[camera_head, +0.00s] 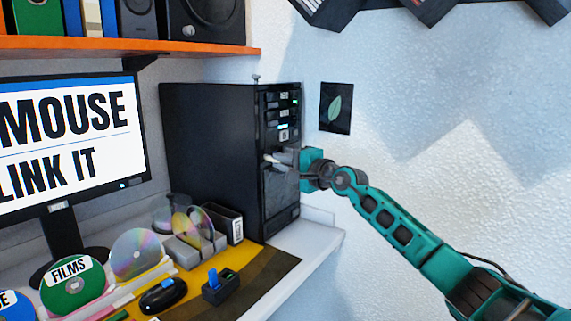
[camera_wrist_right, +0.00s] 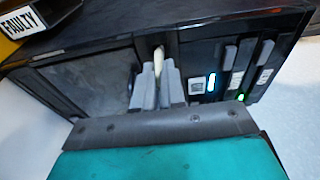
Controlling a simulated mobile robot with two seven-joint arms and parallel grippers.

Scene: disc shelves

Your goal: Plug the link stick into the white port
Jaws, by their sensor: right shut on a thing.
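My right gripper (camera_head: 283,158) is in front of the black computer tower (camera_head: 215,150), at the middle of its front face. Its grey fingers are shut on a small cream-white stick (camera_head: 270,159), which I take to be the link stick. In the right wrist view the stick (camera_wrist_right: 158,58) stands out past the fingertips (camera_wrist_right: 156,78), towards the tower. I cannot tell whether its tip touches the tower. A lit white slot (camera_wrist_right: 212,83) with a label beside it shows right of the fingers in the wrist view; it may be the white port. My left gripper is not in view.
A monitor (camera_head: 75,150) reads "MOUSE" and "LINK IT". Discs (camera_head: 135,254), a black mouse (camera_head: 162,295) and a blue piece in a dark holder (camera_head: 221,286) are on the desk. An orange shelf (camera_head: 130,47) hangs above. A box marked "FAULTY" (camera_wrist_right: 30,22) shows in the wrist view.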

